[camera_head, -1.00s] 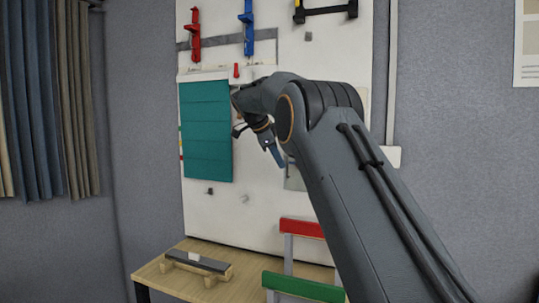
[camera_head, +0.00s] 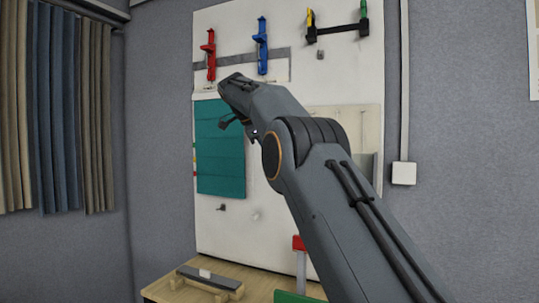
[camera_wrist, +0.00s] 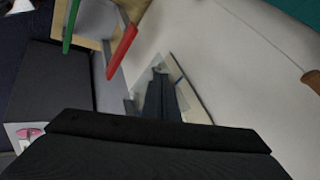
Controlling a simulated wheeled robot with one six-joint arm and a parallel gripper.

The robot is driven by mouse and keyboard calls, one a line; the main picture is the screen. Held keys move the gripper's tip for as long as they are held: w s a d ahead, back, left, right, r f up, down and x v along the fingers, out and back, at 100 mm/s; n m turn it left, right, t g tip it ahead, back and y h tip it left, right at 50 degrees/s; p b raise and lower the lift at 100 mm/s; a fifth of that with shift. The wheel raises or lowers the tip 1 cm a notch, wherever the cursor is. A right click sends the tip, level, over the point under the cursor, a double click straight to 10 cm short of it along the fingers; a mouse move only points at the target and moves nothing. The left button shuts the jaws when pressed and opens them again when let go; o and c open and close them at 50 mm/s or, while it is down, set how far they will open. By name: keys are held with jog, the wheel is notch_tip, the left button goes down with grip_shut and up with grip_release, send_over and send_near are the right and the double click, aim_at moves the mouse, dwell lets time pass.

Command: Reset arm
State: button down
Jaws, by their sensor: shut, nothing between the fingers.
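My gripper (camera_wrist: 160,74) shows in the wrist view as two dark fingers close together, shut and empty, pointing away from the camera. In the head view my arm reaches up from the lower right and bends at a dark joint, and its end stands in front of the white wall board. The fingers are mostly hidden behind my own arm there. My gripper touches nothing that I can see.
The white board (camera_head: 285,218) carries a teal panel (camera_head: 220,165), a red tool (camera_head: 211,54), a blue tool (camera_head: 262,45) and a black rack (camera_head: 338,32). Below stands a wooden table (camera_head: 255,280) with a dark bar (camera_head: 209,277) on it.

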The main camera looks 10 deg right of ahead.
jog(key=s+d+f+n+g+y, duration=0.1)
jog(key=s+f+n+y, duration=0.1)
jog(key=s+f+n, duration=0.6)
jog(key=s+d+f+n+g+y, duration=0.1)
jog(key=s+f+n, duration=0.3)
jog(key=f, duration=0.8)
jog(key=s+f+n+y, duration=0.1)
jog(key=s+f+n, duration=0.1)
jog(key=s+f, duration=0.4)
jog(key=s+f+n+g+y, duration=0.1)
jog(key=s+f+n, duration=0.2)
jog(key=s+f, duration=0.4)
jog(key=s+f+n+y, duration=0.1)
jog(key=s+f+n, duration=0.2)
jog(key=s, duration=1.8)
notch_tip(320, 180, down, 4)
jog(key=shift+d+g, duration=0.3)
jog(key=shift+d, duration=0.15)
